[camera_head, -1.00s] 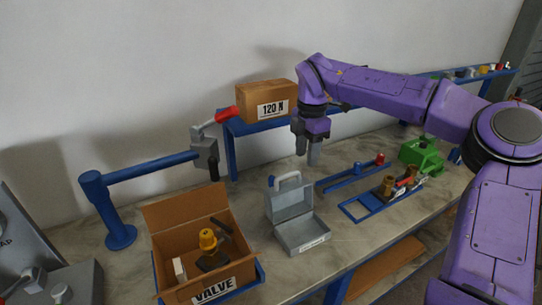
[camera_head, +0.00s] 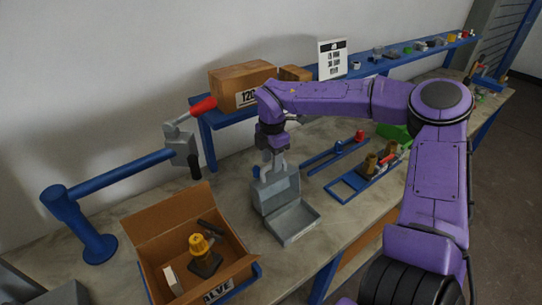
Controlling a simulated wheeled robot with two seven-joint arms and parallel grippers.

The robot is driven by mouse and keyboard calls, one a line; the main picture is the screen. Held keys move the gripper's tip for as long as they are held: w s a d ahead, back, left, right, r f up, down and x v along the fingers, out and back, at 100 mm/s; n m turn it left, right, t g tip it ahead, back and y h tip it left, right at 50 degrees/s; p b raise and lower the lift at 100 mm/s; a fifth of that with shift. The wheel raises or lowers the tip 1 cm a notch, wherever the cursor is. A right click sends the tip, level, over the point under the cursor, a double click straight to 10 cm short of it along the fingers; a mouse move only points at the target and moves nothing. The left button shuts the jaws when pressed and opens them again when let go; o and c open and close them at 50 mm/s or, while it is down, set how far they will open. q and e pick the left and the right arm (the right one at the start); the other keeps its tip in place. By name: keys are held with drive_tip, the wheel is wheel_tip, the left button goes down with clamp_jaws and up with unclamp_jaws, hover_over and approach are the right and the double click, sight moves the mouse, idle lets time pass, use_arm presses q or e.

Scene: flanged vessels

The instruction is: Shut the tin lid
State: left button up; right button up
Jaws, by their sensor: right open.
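The grey tin (camera_head: 291,222) stands on the workbench right of the cardboard box. Its lid (camera_head: 276,190) is raised, standing up at the tin's back edge. My right gripper (camera_head: 274,166) points down just behind and above the raised lid, close to its top edge; the lid hides part of the fingers. I cannot tell whether they touch. The right gripper is open and holds nothing that I can see. My left gripper is out of view.
An open cardboard box (camera_head: 187,249) with a yellow-topped valve (camera_head: 204,251) stands left of the tin. A blue post with an arm (camera_head: 120,179) is further left. Blue racks (camera_head: 366,181) with fittings lie to the right. A blue shelf (camera_head: 340,84) carrying boxes runs behind.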

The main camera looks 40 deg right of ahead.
drive_tip(key=shift+s+a+r, duration=0.1)
drive_tip(key=shift+s+r, duration=0.05)
drive_tip(key=shift+s, duration=0.25)
drive_tip(key=shift+c, duration=0.5)
drive_tip(key=shift+w, duration=0.2)
clamp_jaws()
drive_tip(key=shift+b, duration=0.3)
